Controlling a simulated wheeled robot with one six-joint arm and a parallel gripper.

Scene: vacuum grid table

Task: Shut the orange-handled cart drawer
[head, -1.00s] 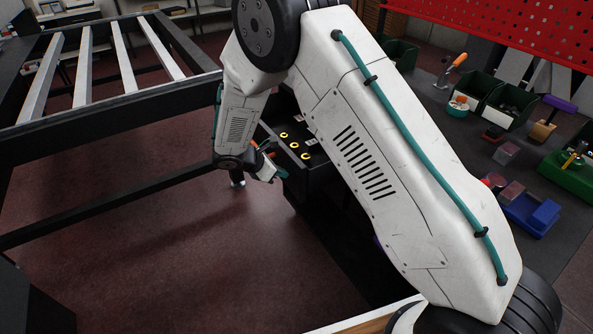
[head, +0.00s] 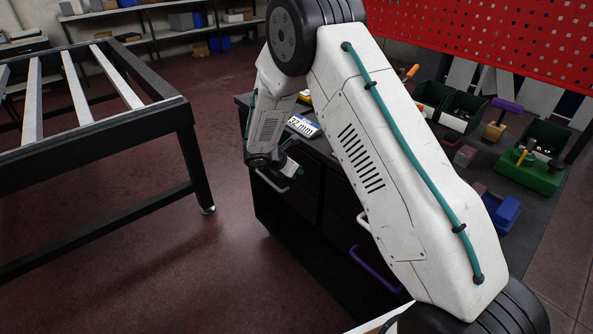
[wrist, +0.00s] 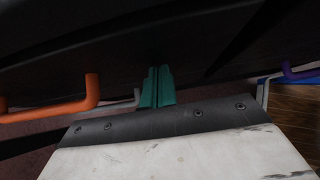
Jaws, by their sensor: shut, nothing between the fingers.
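The orange handle (wrist: 60,110) shows at the left of the wrist view, under a dark drawer front. My gripper (wrist: 157,86) has its teal fingers together, empty, to the right of that handle and apart from it, at the dark surface; contact is unclear. In the head view the black cart (head: 290,215) stands behind my arm. No drawer visibly sticks out there, but my arm covers much of the front, and the orange handle is hidden. I cannot tell whether its drawer is fully flush.
A pale handle (head: 270,181) and a purple handle (head: 374,270) show on the cart front. A black frame table (head: 100,140) stands at left, with open floor (head: 180,270) between. Bins and tools lie on the bench (head: 475,230) at right.

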